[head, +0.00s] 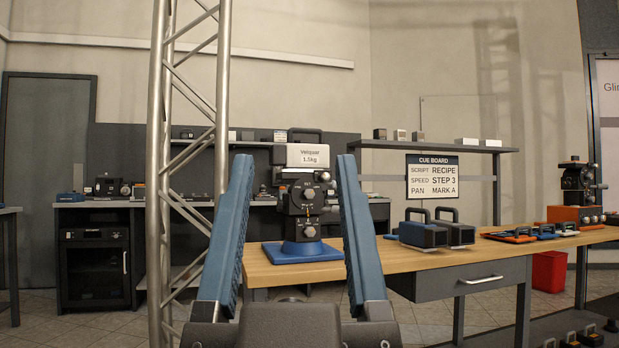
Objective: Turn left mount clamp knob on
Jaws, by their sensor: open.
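A dark camera-mount device (294,206) stands upright on a blue base plate (303,253) on the wooden table, in the middle of the head view. It has a top handle and a white label reading "Velquar 1.5kg". A round knob (309,194) is on its upper front, and another round knob (310,231) sits lower down. I cannot tell which knob is the left mount clamp knob, or its setting. My gripper (295,163) is open and empty, its two blue fingers framing the device from the camera's side. The fingers hide what lies behind them; contact with the device is not visible.
A second device on an orange base (575,214) stands far right. A metal truss (160,150) rises at left. A cue board (432,176) hangs behind.

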